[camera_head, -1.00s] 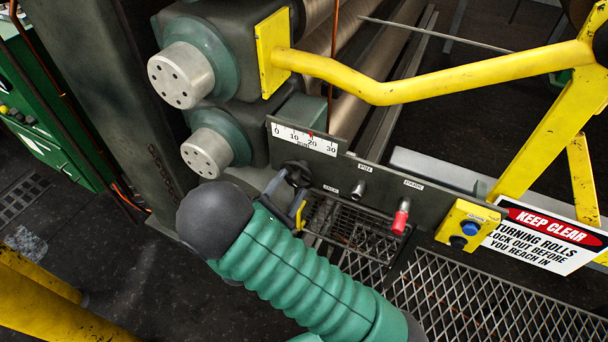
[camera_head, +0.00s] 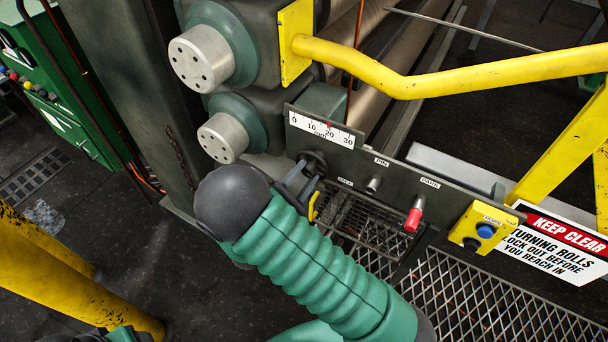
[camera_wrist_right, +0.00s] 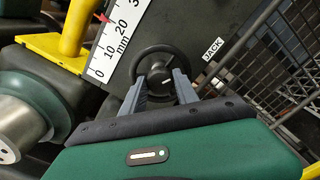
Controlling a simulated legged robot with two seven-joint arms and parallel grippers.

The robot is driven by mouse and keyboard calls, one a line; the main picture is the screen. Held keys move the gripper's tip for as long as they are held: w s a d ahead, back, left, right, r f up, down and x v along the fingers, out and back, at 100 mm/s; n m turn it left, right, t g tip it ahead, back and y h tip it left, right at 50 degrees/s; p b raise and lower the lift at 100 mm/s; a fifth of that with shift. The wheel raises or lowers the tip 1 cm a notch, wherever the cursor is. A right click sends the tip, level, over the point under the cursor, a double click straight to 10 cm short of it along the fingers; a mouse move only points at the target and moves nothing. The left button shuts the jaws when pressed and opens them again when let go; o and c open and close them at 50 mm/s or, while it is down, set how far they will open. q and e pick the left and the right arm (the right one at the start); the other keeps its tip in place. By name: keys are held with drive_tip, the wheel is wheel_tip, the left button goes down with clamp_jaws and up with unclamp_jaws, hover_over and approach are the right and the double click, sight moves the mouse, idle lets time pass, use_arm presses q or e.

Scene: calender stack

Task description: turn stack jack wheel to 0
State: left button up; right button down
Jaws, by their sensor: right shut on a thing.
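The black jack wheel (camera_wrist_right: 158,76) sits on the dark panel beside the JACK label, with a white mark on its hub. It also shows in the head view (camera_head: 313,161), partly hidden by my gripper. My right gripper (camera_wrist_right: 162,84) is shut on the wheel, one grey finger on each side of the hub. It also shows in the head view (camera_head: 304,184). The white scale (camera_head: 321,130) above the wheel runs from 0 to 30 mm. Its red pointer (camera_head: 329,125) stands close to 20.
A yellow rail (camera_head: 430,82) crosses above. A yellow button box (camera_head: 482,228) and KEEP CLEAR sign (camera_head: 558,240) stand at right. Mesh grating lies below.

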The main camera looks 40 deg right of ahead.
drive_tip(key=shift+r+m+p, duration=0.1)
drive_tip(key=shift+m+p, duration=0.65)
drive_tip(key=shift+m, duration=0.05)
drive_tip(key=shift+m+p, duration=0.4)
drive_tip(key=shift+m, duration=0.3)
drive_tip(key=shift+m+p, duration=0.4)
drive_tip(key=shift+m, duration=0.6)
drive_tip(key=shift+f+m, duration=0.3)
drive_tip(key=shift+m, duration=0.5)
drive_tip(key=shift+s, duration=0.1)
drive_tip(key=shift+f, duration=0.1)
drive_tip(key=c, duration=0.9)
unclamp_jaws()
